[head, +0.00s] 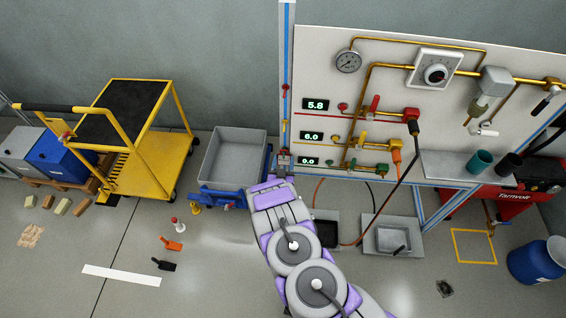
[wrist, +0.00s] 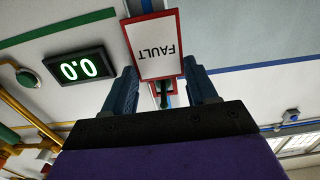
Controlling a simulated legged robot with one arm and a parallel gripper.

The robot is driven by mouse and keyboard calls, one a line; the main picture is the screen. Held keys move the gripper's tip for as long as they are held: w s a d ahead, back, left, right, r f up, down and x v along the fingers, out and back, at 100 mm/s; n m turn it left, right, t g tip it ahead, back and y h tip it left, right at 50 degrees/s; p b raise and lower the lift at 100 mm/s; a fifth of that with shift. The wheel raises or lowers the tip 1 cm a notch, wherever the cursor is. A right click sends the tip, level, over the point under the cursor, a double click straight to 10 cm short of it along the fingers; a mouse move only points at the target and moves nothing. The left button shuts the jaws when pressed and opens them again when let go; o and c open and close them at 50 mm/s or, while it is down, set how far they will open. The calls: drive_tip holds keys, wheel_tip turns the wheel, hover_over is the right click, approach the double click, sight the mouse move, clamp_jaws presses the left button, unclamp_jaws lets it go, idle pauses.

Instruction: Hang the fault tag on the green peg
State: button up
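The fault tag (wrist: 155,48) is a white plate with a red border; its word FAULT reads upside down in the wrist view. My gripper (wrist: 160,72) has its two blue-grey fingers spread on either side of the tag's near end, with gaps showing. A small dark green stub (wrist: 164,92) shows between the fingers at the tag's red end; it looks like the green peg, but I cannot tell whether the tag hangs on it. In the head view my gripper (head: 284,162) is at the blue-and-white post, below red and yellow pegs, and hides this spot.
The panel (head: 318,60) with gauges, pipes and valves stands right of the post. A 0.0 display (wrist: 79,68) is close beside my gripper. A grey bin (head: 235,155) on a blue base and a yellow cart (head: 150,160) stand to the left.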

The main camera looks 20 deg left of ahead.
drive_tip(key=o, duration=0.5)
drive_tip(key=shift+o, duration=0.2)
drive_tip(key=p+v, duration=0.2)
drive_tip(key=v, duration=1.5)
drive_tip(key=shift+s+p, duration=0.15)
drive_tip(key=shift+p, duration=0.15)
drive_tip(key=shift+f, duration=0.1)
